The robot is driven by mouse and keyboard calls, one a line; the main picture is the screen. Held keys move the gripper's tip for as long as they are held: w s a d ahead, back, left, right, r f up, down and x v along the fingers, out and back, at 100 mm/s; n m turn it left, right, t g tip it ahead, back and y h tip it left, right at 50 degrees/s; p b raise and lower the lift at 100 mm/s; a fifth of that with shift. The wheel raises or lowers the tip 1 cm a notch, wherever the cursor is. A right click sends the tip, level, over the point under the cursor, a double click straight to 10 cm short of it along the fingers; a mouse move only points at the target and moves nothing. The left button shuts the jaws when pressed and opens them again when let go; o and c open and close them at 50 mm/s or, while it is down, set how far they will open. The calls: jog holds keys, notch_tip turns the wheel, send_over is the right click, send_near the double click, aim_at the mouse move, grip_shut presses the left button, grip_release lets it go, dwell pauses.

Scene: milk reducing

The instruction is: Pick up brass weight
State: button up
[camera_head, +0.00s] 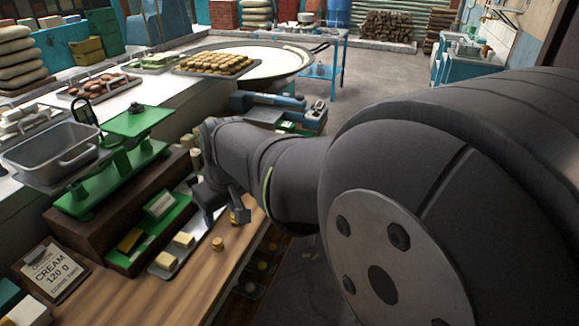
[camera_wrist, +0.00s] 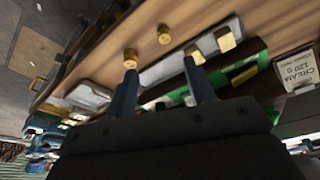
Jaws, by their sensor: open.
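A small brass weight (camera_head: 217,243) stands on the wooden counter. A second brass weight (camera_head: 241,216) stands nearby, partly behind a finger of my gripper (camera_head: 224,212). In the wrist view one brass weight (camera_wrist: 164,34) lies ahead of the gap between the fingers. The other brass weight (camera_wrist: 130,58) shows at the tip of the left finger; I cannot tell if they touch. My gripper (camera_wrist: 160,66) is open, with nothing seen between its fingers. A green balance scale (camera_head: 110,180) carries a grey metal tub (camera_head: 50,150) on its left side.
A green tray (camera_head: 160,225) and a pale tray (camera_head: 165,258) hold yellow and cream blocks beside the scale. A card reading "CREAM 120 g" (camera_head: 50,270) stands at the left. The wooden counter (camera_head: 185,295) is bare in front. Its right edge drops to a lower shelf.

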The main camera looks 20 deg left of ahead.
send_over(218, 241)
jog(key=d, duration=0.2)
jog(key=f, duration=0.7)
jog(key=shift+s+f, duration=0.2)
jog(key=shift+f, duration=0.15)
jog(key=shift+a+x, duration=0.15)
jog(key=shift+x, duration=1.15)
jog(key=shift+a+x, duration=0.15)
jog(key=shift+x, duration=1.1)
jog(key=shift+s, duration=0.15)
jog(key=shift+r, duration=0.1)
grip_shut()
